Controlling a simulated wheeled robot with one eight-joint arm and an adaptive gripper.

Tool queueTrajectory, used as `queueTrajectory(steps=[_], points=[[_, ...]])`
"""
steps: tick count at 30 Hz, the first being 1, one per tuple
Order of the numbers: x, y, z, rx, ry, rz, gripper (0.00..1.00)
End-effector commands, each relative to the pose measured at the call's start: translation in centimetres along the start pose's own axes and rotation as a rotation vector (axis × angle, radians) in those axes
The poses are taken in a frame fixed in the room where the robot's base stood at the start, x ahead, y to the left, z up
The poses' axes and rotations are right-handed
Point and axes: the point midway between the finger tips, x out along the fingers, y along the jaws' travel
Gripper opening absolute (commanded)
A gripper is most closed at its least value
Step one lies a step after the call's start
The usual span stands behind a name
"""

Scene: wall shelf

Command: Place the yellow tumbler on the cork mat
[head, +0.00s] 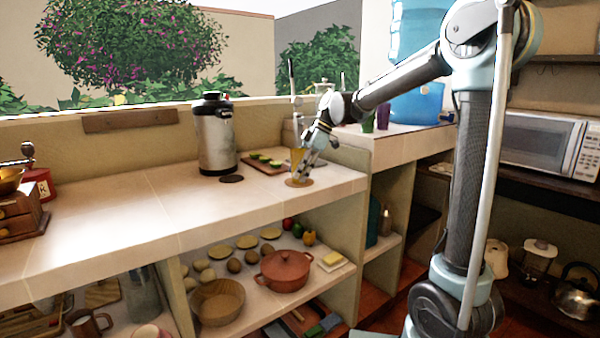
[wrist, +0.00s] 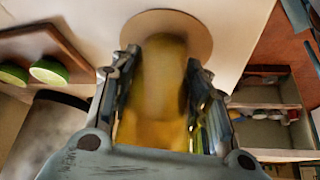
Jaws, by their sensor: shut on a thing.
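The yellow tumbler (wrist: 158,95) is between the two fingers of my gripper (wrist: 165,85) in the wrist view. In the head view the tumbler (head: 297,158) is partly hidden by my gripper (head: 303,160). In the wrist view the mat (wrist: 197,32) shows around the tumbler's far end. The tumbler looks upright over the mat; I cannot tell whether its base touches it.
A wooden board with cut limes (head: 265,161) lies just left of the mat, also in the wrist view (wrist: 48,71). Purple and green cups (head: 382,117) stand on the higher ledge.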

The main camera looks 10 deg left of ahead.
Motion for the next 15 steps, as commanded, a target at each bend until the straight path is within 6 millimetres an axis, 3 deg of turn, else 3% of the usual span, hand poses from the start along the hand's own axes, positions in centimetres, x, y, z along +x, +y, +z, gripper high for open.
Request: queueTrajectory(steps=[7,8,9,11,15], points=[[0.1,0.01,0.03,0.0,0.0,0.0,0.05],[0.14,0.01,0.05,0.0,0.0,0.0,0.45],[0.12,0.01,0.04,0.0,0.0,0.0,0.54],[0.11,0.01,0.04,0.0,0.0,0.0,0.63],[0.11,0.01,0.03,0.0,0.0,0.0,0.63]])
